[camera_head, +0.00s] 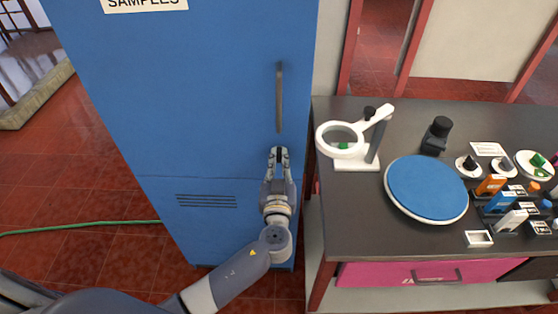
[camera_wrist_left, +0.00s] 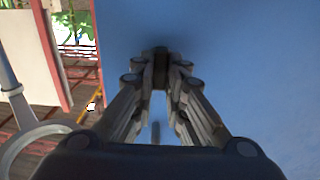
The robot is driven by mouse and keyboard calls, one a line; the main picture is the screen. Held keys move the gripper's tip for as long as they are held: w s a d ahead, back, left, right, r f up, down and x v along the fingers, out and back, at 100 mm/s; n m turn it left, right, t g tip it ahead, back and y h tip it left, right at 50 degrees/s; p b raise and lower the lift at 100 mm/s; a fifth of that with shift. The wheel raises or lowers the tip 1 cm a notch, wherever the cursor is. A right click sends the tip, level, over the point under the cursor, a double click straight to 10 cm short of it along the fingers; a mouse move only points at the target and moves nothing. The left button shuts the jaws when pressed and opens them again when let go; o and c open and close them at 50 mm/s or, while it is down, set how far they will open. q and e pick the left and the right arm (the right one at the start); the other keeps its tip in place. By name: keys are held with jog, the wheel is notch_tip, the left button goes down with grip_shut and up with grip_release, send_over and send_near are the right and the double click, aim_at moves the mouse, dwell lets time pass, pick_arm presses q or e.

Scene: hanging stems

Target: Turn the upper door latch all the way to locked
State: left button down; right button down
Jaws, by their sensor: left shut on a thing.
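The blue cabinet door (camera_head: 200,110) stands upright in front of me, with a long grey vertical handle (camera_head: 279,97) near its right edge. My left gripper (camera_head: 279,152) is at the door just below this handle. Its fingers are shut on a small dark piece, which looks like the door latch (camera_wrist_left: 161,66), at the blue surface in the left wrist view. The fingers cover most of the latch, so its exact turn angle cannot be told. My right gripper is not in view.
A dark bench (camera_head: 400,240) stands close on the right, with a white magnifier stand (camera_head: 357,163), a round blue pad (camera_head: 427,188) and several small items. A pink drawer (camera_head: 430,272) is below. A green hose (camera_head: 80,226) lies on the red floor at left.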

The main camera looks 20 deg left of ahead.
pick_arm(q)
jog(key=shift+f+m+b, duration=0.15)
jog(key=shift+m+b, duration=0.5)
jog(key=shift+m, duration=0.05)
jog(key=shift+d+m+b, duration=0.1)
jog(key=shift+m+b, duration=0.65)
jog(key=shift+m, duration=0.45)
jog(key=shift+m+b, duration=0.35)
jog(key=shift+m, duration=0.55)
jog(key=m, duration=0.2)
jog(key=shift+m+b, duration=0.3)
jog(key=shift+m, duration=0.1)
jog(key=m, duration=0.4)
jog(key=shift+d, duration=0.1)
jog(key=shift+f+m+p, duration=0.1)
jog(key=shift+m+p, duration=0.4)
jog(key=shift+m, duration=2.3)
jog(key=c, duration=1.6)
grip_release()
